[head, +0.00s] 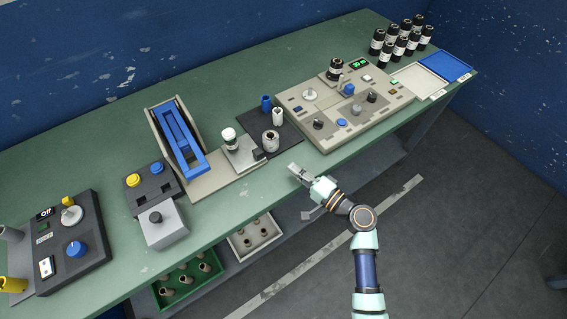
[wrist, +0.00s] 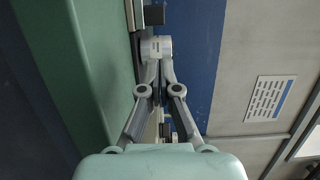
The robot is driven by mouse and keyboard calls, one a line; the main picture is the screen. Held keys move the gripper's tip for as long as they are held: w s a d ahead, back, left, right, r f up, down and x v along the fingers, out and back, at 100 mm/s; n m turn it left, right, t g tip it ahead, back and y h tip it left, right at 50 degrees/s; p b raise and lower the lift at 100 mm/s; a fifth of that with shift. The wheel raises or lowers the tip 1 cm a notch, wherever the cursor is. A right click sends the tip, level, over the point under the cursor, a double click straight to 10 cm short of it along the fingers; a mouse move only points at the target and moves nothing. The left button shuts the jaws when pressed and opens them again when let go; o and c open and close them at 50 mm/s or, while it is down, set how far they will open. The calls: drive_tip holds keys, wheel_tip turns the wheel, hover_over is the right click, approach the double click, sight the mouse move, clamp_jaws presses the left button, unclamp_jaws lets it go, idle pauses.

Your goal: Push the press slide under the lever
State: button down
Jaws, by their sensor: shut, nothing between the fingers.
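The press stands left of centre in the head view, with a grey base (head: 212,181) and a blue lever (head: 181,143) tilted between grey side walls. The press slide (head: 243,160) is a light grey plate at the right end of the base, outside the lever. A white-capped dark bottle (head: 231,141) stands upright on it. A small dark block (head: 260,155) is at the slide's right side. My gripper (head: 294,169) is shut and empty, to the right of the slide and apart from it, near the bench's front edge. In the wrist view my gripper (wrist: 157,48) points toward a dark block (wrist: 154,15).
A dark mat (head: 287,142) with small cylinders lies right of the slide. A beige control panel (head: 325,140) stands farther right. A grey box (head: 163,226) and a two-button box (head: 152,188) stand left of the press. Bins sit below the bench.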

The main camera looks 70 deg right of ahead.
drive_tip(key=b+x, duration=0.1)
drive_tip(key=x, duration=0.8)
drive_tip(key=shift+w+b, duration=0.2)
drive_tip(key=shift+b, duration=0.1)
